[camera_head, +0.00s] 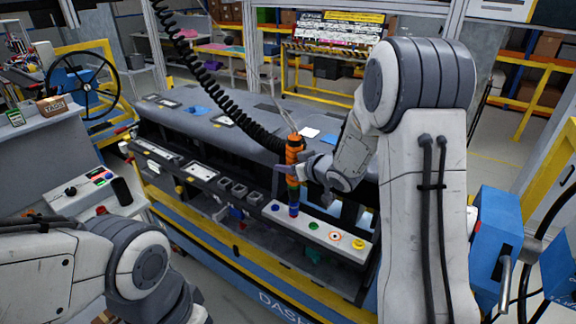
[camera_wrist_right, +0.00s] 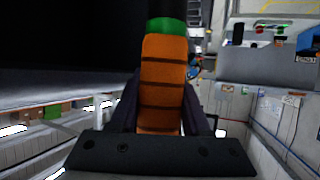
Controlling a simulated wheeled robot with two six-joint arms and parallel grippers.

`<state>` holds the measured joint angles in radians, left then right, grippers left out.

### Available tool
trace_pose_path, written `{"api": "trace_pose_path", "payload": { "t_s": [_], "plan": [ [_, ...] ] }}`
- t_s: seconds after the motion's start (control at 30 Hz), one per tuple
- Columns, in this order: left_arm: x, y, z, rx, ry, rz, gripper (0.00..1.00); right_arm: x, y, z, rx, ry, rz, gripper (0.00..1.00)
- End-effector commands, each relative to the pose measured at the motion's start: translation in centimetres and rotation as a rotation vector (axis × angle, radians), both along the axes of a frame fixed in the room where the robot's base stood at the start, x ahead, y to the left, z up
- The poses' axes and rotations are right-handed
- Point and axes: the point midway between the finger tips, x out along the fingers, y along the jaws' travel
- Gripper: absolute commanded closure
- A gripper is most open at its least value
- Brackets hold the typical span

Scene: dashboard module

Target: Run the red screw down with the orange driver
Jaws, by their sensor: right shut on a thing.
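The orange driver (camera_head: 294,152) hangs upright from a coiled black cable, above the white strip (camera_head: 325,233) on the dashboard module. My right gripper (camera_head: 302,170) is shut around its orange body, which also fills the middle of the right wrist view (camera_wrist_right: 163,85). The driver's blue and purple lower end is at or just above the strip; I cannot tell whether it touches. Green, orange-red and yellow round parts sit on the strip right of the driver. I cannot pick out the red screw for certain. My left arm enters at lower left; its gripper is out of frame.
The grey dashboard module (camera_head: 240,115) spans the middle, with square openings along its front. A control box (camera_head: 88,190) with buttons stands at left. The coiled cable (camera_head: 215,88) crosses the space above the module. A blue box (camera_head: 497,245) is at the right.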

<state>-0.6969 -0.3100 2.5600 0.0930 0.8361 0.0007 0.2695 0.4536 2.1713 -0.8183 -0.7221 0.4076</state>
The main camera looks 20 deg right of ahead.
Motion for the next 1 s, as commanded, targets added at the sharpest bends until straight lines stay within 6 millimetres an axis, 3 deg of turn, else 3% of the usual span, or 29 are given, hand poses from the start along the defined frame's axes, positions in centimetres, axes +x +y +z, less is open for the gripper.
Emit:
{"api": "trace_pose_path", "payload": {
  "t_s": [1.0],
  "plan": [
    [-0.01, 0.0, -0.47, 0.0, 0.0, 0.0, 0.5, -0.06, -0.08, -0.75, 0.0, 0.003, -0.003, 1.0]
  ]
}}
